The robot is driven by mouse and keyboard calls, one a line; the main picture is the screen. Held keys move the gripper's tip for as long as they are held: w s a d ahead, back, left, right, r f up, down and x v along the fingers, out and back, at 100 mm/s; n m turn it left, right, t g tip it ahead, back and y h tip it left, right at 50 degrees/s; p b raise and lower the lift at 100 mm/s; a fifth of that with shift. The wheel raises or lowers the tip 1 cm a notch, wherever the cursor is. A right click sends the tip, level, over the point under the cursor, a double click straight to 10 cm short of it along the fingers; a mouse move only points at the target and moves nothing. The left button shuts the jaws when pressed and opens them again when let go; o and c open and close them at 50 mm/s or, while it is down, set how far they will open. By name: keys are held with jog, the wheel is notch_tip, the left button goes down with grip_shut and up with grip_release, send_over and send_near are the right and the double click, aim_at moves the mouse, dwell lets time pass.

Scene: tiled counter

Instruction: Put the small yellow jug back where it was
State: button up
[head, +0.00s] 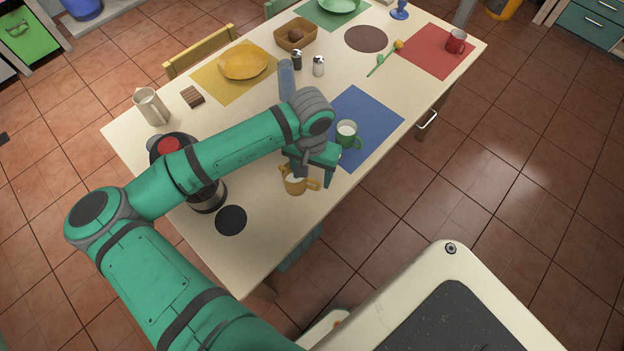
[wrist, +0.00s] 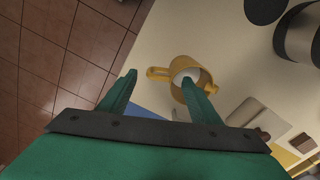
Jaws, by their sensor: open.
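The small yellow jug (head: 295,186) stands upright on the cream table near its front edge, with something white inside. It also shows in the wrist view (wrist: 179,93), its handle reaching left and its spout to the right. My gripper (head: 309,174) is open just above and around the jug's handle side. In the wrist view my gripper (wrist: 160,78) has the handle between its two fingertips, with the right finger covering part of the jug's mouth. I cannot tell whether a finger touches it.
A green mug (head: 347,136) stands close by on a blue mat (head: 374,115). A black disc (head: 231,220) lies left of the jug, beside a dark appliance (head: 209,199) partly hidden by my arm. A blue bottle (head: 286,76) and two shakers (head: 318,66) stand farther back.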

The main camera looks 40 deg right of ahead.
notch_tip(320, 180, up, 8)
jog(key=shift+f, duration=0.1)
